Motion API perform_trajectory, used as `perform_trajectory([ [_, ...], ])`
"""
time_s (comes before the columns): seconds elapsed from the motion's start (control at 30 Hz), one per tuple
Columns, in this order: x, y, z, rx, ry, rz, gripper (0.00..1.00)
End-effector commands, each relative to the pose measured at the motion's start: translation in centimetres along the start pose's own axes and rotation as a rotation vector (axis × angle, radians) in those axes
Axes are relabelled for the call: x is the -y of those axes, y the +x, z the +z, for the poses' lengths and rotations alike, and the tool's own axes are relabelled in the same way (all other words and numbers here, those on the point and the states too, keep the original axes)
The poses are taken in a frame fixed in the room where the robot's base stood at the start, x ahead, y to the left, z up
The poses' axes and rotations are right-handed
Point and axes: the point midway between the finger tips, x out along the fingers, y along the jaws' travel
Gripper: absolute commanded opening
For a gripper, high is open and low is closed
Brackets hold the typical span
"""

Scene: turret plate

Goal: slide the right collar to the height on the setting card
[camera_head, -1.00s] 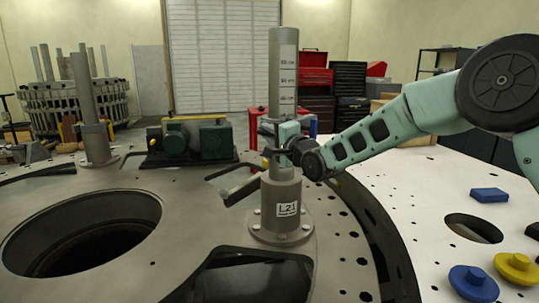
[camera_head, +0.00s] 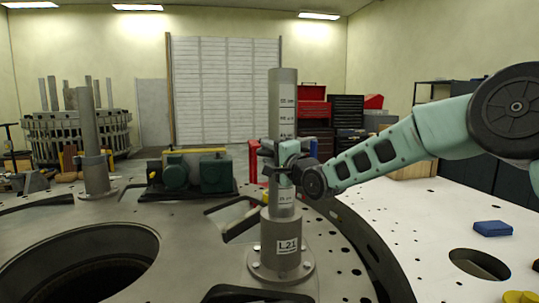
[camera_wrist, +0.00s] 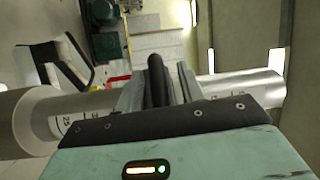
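The right post (camera_head: 281,105) stands upright on a bolted base (camera_head: 280,235) labelled L21. A white scale strip with dark marks runs up it. My gripper (camera_head: 279,165) reaches in from the right and appears shut on the right collar, partway up the post and clear of the base. The fingers largely hide the collar. In the wrist view, the post (camera_wrist: 235,88) runs sideways behind my gripper (camera_wrist: 157,88), with a dark upright part of the collar (camera_wrist: 155,75) between the fingers. Scale marks show on both sides. I cannot identify a separate setting card.
Another post (camera_head: 88,125) with a collar (camera_head: 95,162) stands at left. A large round hole (camera_head: 80,265) opens in the plate at front left. Green machines (camera_head: 195,174) sit behind. A blue block (camera_head: 492,228) and a yellow knob (camera_head: 520,297) lie on the white surface at right.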

Motion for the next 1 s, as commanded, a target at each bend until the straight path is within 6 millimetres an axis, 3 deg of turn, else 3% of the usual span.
perform_trajectory([
  [0.27,-0.3,-1.7,0.0,0.0,-0.001,0.003,0.39],
  [0.8,-0.3,-13.5,-0.1,-0.002,-0.003,0.001,0.39],
  [1.0,-0.1,-16.4,-0.1,-0.001,-0.002,-0.001,0.39],
])
